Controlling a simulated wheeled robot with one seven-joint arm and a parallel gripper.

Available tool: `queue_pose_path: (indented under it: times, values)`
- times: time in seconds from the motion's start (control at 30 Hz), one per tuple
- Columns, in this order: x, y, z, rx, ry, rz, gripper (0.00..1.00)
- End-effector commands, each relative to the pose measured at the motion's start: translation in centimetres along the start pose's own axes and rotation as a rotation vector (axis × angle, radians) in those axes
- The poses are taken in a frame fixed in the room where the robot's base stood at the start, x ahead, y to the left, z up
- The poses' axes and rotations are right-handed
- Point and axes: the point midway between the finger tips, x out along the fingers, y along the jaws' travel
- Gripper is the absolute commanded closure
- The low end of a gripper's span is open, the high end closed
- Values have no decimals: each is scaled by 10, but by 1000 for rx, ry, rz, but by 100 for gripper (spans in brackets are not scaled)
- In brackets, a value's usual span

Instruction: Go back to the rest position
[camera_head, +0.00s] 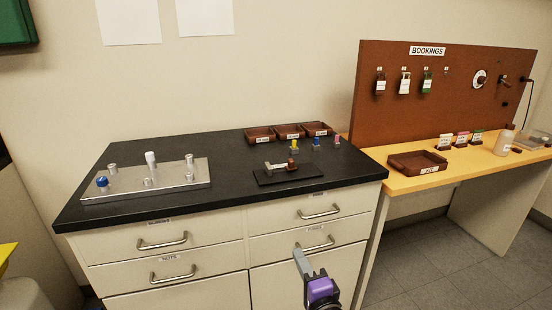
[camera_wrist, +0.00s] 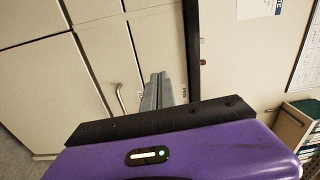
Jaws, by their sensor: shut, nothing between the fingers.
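My gripper (camera_head: 298,256) shows at the bottom middle of the head view, in front of the drawers of the cabinet (camera_head: 205,240). Its grey fingers are together and empty. In the wrist view the shut fingers (camera_wrist: 158,84) point at the cabinet front, close to a drawer handle (camera_wrist: 122,98). I cannot tell whether the fingertips touch the cabinet. The purple body of my gripper fills the lower wrist view.
The black worktop (camera_head: 232,176) holds a metal plate (camera_head: 130,187) with several posts, a small black stand (camera_head: 290,177), coloured pegs and brown trays (camera_head: 260,136). On the right, a yellow bench (camera_head: 470,158) has a brown tray (camera_head: 417,163) below a BOOKINGS board (camera_head: 400,120).

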Motion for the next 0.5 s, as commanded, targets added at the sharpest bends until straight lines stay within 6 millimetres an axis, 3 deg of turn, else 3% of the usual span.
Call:
queue_pose_path:
  times: [0.17, 0.5]
  values:
    - [-6, -35, -9, -229, 44, -81, 100]
    - [-104, -42, -22, -690, 155, -92, 100]
